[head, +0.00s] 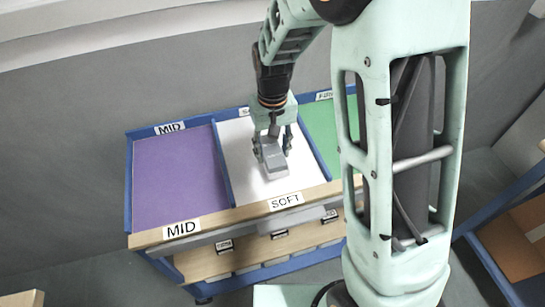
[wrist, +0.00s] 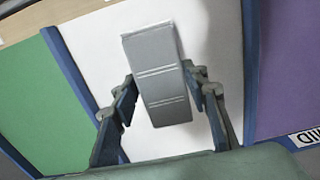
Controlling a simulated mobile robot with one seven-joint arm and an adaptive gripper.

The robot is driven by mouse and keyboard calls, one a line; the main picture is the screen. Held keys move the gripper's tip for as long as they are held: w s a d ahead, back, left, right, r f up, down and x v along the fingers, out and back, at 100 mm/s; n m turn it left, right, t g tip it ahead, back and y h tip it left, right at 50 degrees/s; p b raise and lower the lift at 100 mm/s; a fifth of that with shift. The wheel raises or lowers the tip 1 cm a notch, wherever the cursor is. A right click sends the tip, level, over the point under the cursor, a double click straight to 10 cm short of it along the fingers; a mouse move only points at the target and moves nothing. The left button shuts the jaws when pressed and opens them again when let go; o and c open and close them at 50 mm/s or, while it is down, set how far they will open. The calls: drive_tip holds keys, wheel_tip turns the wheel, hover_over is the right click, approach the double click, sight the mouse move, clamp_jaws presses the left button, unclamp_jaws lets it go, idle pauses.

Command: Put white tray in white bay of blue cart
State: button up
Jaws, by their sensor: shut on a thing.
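The white tray shows as a light grey oblong piece with ridges across it (head: 275,165), and it also fills the middle of the wrist view (wrist: 155,65). My gripper (head: 272,147) is shut on it, with one finger on each long side in the wrist view (wrist: 166,94). The blue cart (head: 128,185) has a white bay (head: 240,150) in its middle, labelled SOFT at the front. The tray is over the white bay, inside its outline in the head view. I cannot tell whether it touches the bay floor.
A purple bay (head: 178,175) labelled MID lies left of the white bay, and a green bay (head: 318,125) lies right. Blue dividers (head: 222,165) separate them. A wooden front edge (head: 240,213) has drawers below. Another blue-framed unit with brown boxes (head: 510,250) stands at right.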

drive_tip(key=shift+f+b, duration=0.4)
drive_tip(key=shift+f, duration=0.65)
drive_tip(key=shift+s+f, duration=0.1)
drive_tip(key=shift+f, duration=0.05)
drive_tip(key=o, duration=0.9)
wheel_tip(320, 180, up, 12)
drive_tip(key=shift+r, duration=0.15)
